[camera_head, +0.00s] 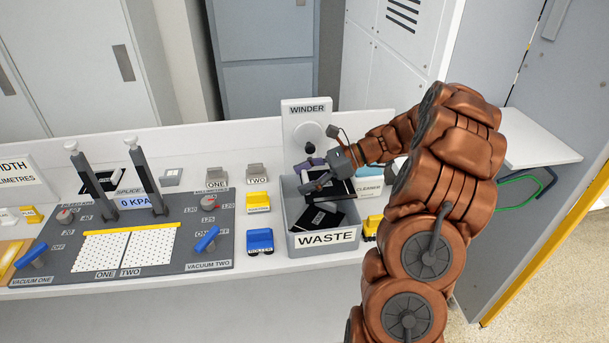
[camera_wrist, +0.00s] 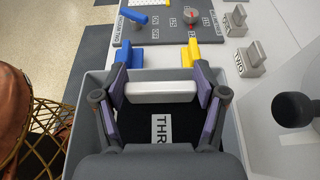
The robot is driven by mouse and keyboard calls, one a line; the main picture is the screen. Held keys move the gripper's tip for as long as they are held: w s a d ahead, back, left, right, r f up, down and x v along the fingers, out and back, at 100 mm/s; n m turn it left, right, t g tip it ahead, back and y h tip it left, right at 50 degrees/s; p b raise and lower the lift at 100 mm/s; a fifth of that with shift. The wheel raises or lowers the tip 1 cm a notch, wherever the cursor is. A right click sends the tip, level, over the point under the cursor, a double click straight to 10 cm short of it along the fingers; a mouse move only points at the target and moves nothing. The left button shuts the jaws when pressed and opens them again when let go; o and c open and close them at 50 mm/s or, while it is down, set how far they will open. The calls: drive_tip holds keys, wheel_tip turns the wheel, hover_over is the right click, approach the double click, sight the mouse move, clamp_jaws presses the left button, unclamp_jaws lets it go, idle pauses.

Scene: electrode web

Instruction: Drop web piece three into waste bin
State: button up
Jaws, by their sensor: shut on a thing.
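The waste bin (camera_head: 325,251) is a grey open box with a WASTE label on its front wall. My gripper (camera_head: 313,176) is over the bin, with its purple-padded fingers on both ends of a pale bar in the wrist view (camera_wrist: 160,92). A black web piece (camera_head: 342,189) is at the gripper, within the bin's outline. In the wrist view the black piece (camera_wrist: 185,128) lies below the bar, with a label reading THR; the rest is hidden by my gripper. Another black piece (camera_head: 320,218) with a white label lies tilted in the bin. Whether the held piece touches it, I cannot tell.
The winder (camera_head: 306,116) stands behind the bin. A blue roller block (camera_head: 260,240) and a yellow block (camera_head: 258,203) are left of the bin. Grey clips ONE (camera_head: 217,178) and TWO (camera_head: 257,173) stand behind. The splice board (camera_head: 190,250) is farther left. The cleaner (camera_head: 370,187) is at the right.

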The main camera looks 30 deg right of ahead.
sight(346, 182)
drive_tip(key=shift+f+b, duration=0.8)
drive_tip(key=shift+f, duration=0.6)
drive_tip(key=o, duration=1.3)
drive_tip(key=shift+c, duration=0.2)
drive_tip(key=v, duration=1.2)
drive_tip(key=shift+r, duration=0.15)
drive_tip(key=shift+a, duration=0.1)
